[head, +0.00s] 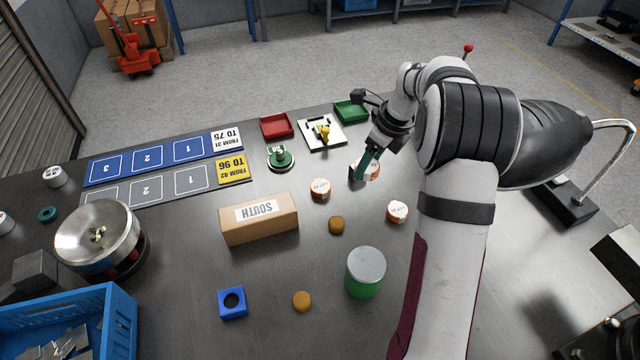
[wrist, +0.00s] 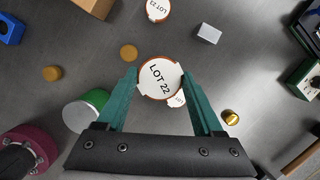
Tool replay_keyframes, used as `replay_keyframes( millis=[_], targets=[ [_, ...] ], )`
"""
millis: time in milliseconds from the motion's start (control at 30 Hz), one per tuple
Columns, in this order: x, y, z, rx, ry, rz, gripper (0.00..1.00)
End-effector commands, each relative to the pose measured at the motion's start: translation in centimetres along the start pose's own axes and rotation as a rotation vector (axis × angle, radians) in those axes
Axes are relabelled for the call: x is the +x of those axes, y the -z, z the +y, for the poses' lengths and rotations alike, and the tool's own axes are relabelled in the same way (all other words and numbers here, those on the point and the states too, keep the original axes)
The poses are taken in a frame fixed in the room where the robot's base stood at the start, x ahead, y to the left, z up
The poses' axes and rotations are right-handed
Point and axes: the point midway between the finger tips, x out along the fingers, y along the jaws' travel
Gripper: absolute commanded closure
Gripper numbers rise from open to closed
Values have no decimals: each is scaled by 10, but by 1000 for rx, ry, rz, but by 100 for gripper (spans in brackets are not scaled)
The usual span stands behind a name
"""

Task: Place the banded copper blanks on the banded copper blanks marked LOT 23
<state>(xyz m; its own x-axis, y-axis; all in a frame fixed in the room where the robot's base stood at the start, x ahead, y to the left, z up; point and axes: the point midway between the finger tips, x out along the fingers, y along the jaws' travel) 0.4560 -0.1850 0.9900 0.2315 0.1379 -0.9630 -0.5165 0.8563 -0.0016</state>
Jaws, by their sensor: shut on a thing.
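My gripper (head: 366,164) is shut on a round copper blank with a white top marked LOT 22 (wrist: 160,78). The blank also shows in the head view (head: 372,172), partly hidden by the fingers. The white-topped blank marked LOT 23 (wrist: 158,10) is at the top edge of the wrist view, apart from the held blank. In the head view it appears to be the blank (head: 320,189) left of my gripper. Another white-topped blank (wrist: 177,99) is partly covered by the held one in the wrist view, its number hidden. A blank also stands to the right (head: 397,212).
A cardboard box marked SOUTH (head: 258,220) stands left of the blanks. Brown discs (head: 337,225) and a green cylinder (head: 366,275) are nearer the front. A small grey block (wrist: 208,33) and a brass piece (wrist: 231,117) lie nearby. Red (head: 276,125) and green (head: 351,111) trays are behind.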

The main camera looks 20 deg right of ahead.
Motion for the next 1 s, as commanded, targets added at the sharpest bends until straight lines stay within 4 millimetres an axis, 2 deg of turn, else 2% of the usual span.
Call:
replay_keyframes(
  millis=[100,233,367,500,600,700,833,1000],
  targets=[
    [13,-6,-14,205,57,1,100],
    [20,-10,-20,312,87,2,100],
    [46,-32,-12,328,89,4,100],
    [82,-65,1,326,89,3,100],
    [103,-84,8,327,90,3,100],
    [114,-94,11,329,91,3,100],
    [127,-94,13,331,90,4,100],
    [155,-86,13,330,90,3,100]
  ],
)
